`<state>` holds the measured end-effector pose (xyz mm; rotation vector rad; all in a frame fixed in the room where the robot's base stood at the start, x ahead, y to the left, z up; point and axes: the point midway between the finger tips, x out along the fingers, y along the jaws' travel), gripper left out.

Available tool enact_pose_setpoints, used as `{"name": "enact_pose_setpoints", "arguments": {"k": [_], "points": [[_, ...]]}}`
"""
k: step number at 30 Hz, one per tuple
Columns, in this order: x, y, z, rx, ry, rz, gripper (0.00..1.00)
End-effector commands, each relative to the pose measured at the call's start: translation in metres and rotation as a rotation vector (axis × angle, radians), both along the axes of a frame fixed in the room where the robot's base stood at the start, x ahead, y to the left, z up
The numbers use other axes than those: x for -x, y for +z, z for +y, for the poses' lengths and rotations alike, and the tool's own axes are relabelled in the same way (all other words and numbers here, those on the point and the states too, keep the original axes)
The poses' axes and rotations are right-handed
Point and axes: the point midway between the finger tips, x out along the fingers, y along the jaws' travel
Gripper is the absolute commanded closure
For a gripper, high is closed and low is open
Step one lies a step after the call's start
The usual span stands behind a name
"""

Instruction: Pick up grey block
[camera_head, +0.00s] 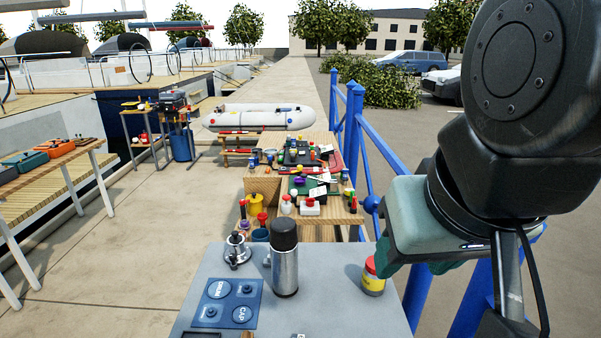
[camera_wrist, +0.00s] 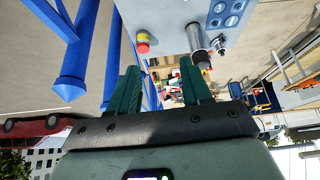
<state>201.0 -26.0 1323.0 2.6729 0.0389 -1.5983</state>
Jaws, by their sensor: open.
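I cannot make out a grey block for certain in either view. A small grey thing (camera_head: 300,335) is cut off by the bottom edge of the head view, and I cannot tell what it is.
A steel flask with a black lid (camera_head: 285,265), a metal fitting (camera_head: 236,250) and a blue labelled panel (camera_head: 228,303) are on the table. A blue railing (camera_head: 385,200) runs along the right. A cluttered wooden bench (camera_head: 262,185) stands behind.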

Motion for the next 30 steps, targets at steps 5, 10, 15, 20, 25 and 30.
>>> {"name": "enact_pose_setpoints", "arguments": {"k": [5,10,15,20,25,30], "points": [[0.000,0.000,0.000,0.000,0.001,0.000,0.51],[-0.001,0.022,0.000,0.000,0.001,-0.006,0.51],[-0.002,0.102,0.000,0.001,0.002,-0.010,0.51],[-0.002,0.180,0.000,0.001,0.002,-0.005,0.51],[-0.002,0.242,0.000,0.001,0.002,-0.002,0.51],[-0.030,0.251,0.022,-0.209,-0.158,0.114,0.51]]}}
